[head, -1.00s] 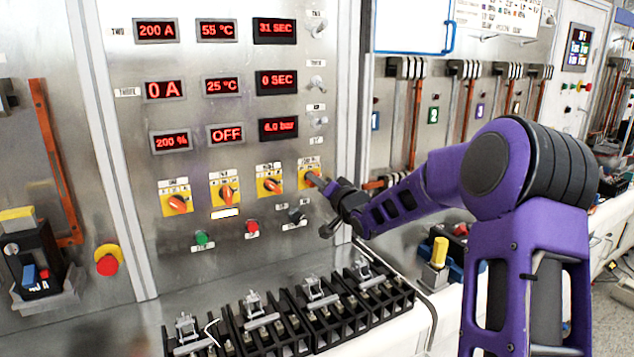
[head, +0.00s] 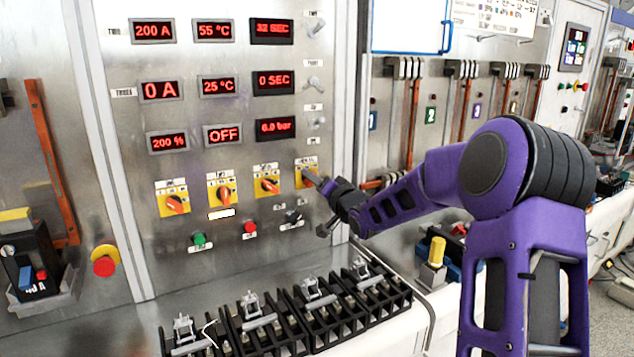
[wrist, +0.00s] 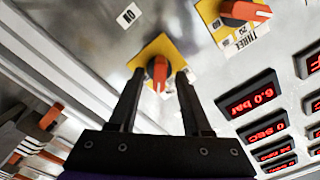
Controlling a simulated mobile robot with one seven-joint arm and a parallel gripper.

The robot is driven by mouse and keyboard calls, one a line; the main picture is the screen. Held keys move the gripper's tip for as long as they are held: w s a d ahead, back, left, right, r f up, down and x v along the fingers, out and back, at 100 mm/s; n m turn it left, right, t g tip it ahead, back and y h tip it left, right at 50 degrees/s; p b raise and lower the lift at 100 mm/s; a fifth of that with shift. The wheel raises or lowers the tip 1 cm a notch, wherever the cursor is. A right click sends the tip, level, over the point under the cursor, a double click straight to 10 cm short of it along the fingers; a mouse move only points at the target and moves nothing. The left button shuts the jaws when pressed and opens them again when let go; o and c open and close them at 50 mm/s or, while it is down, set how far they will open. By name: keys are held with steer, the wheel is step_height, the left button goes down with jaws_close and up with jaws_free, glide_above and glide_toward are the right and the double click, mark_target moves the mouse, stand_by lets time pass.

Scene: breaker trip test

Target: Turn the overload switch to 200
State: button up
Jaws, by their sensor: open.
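Four yellow-plated rotary switches with orange knobs sit in a row on the steel panel. Their printed labels are too small to read, so I cannot tell which is the overload switch. My gripper (head: 326,186) is at the rightmost switch (head: 304,172) in the head view, partly covering it. In the wrist view my gripper (wrist: 155,88) is open, its two dark fingers either side of an orange knob (wrist: 158,70) on a yellow plate. I cannot tell whether they touch it. The red displays include 200 % (head: 171,141) and OFF (head: 222,134).
A neighbouring switch knob (wrist: 243,11) is close by in the wrist view. Below the switches are a green button (head: 199,239), a red button (head: 250,227) and a small dark toggle (head: 292,216). Black terminal blocks (head: 285,320) line the bench below.

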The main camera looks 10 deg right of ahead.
steer(key=v, duration=1.7)
steer(key=shift+s, duration=0.2)
steer(key=shift+d+r, duration=0.1)
